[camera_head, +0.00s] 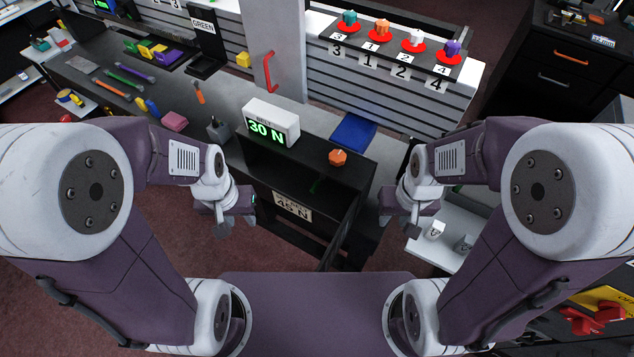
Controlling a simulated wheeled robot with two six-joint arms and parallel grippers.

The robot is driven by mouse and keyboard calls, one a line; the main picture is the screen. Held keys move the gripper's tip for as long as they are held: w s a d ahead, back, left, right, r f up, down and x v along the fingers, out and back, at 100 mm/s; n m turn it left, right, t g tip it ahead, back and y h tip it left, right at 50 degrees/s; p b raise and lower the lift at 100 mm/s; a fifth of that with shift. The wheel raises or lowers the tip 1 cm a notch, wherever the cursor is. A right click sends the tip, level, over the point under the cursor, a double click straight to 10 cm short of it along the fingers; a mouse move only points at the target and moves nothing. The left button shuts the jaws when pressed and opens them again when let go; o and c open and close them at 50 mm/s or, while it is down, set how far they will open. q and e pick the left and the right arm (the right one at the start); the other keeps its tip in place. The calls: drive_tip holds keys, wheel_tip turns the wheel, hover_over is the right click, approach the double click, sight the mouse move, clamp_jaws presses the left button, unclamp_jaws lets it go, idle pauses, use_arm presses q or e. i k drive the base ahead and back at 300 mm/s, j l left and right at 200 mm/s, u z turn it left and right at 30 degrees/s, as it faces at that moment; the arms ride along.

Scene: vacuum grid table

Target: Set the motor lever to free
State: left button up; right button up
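I cannot tell for certain which part is the motor lever. A small green piece (315,186) shows inside the open dark cabinet (285,172), too small and shaded to make out. A display box (272,121) reading 30 N stands on top of the cabinet, with an orange knob (338,158) to its right. My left gripper (226,214) hangs in front and left of the cabinet, apart from it. My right gripper (402,212) hangs to the right of the cabinet's open door. Both seem empty, but their finger gaps are not clear.
A placard (292,206) reading 45 N is on the cabinet front. The open door (341,233) stands out between my arms. A red handle (268,71) is on a grey panel behind. A blue tray (353,133) and a white shelf (452,237) lie to the right.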

sight(316, 184)
drive_tip(key=k+j+z, duration=0.4)
drive_tip(key=k+j, duration=0.2)
drive_tip(key=k, duration=0.2)
